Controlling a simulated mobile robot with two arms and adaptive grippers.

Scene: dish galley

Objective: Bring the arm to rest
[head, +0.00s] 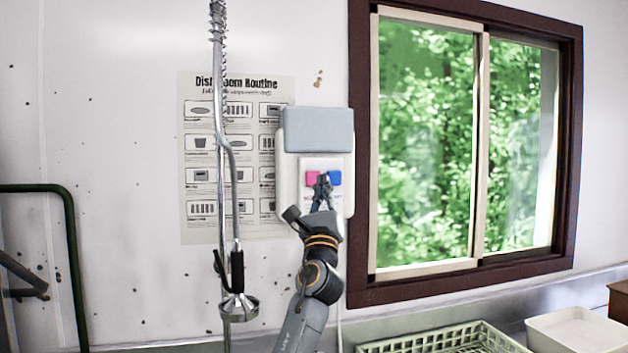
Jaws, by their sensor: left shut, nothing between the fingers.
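My left arm reaches up from the bottom middle of the head view. Its gripper (322,182) is shut and empty. The fingertips are in front of a white wall unit (345,195) with a grey upper cover (318,129), between a pink button (312,177) and a blue button (335,177). I cannot tell whether the fingertips touch the unit. The gripper hides the unit's lower part. My right gripper is not in view.
A spray hose with a metal head (239,307) hangs left of the arm. A green crate (450,341) and a white tub (577,332) stand at the lower right. A brown-framed window (361,150) is to the right; a green rail (72,240) is at the far left.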

